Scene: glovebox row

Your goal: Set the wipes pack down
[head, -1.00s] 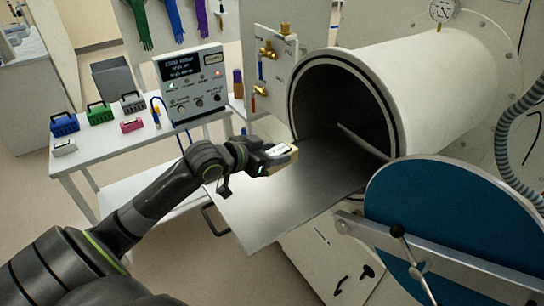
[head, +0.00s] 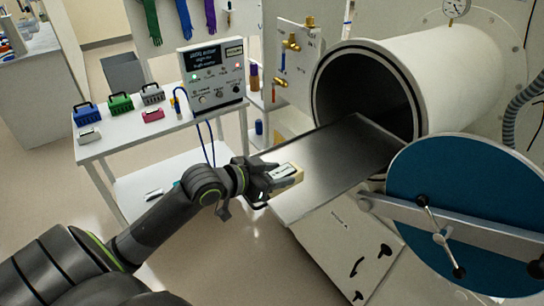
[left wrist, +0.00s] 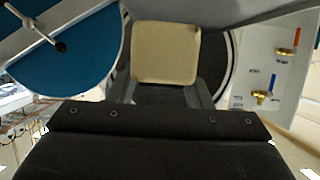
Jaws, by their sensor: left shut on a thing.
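The wipes pack (head: 289,174) is a cream block with a pale label on top. My left gripper (head: 270,177) is shut on it at the outer end of the grey metal tray (head: 335,165). I cannot tell from the head view whether the pack touches the tray. In the left wrist view the pack (left wrist: 165,53) shows its plain cream face beyond the gripper fingers (left wrist: 165,95), with the round chamber opening behind it. My right gripper is not in view.
The tray slopes out of the open chamber tube (head: 365,85). The blue round door (head: 460,185) hangs open at right. A white side table (head: 130,135) at left holds several coloured cases and a control box (head: 212,80). The tray is bare towards the chamber.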

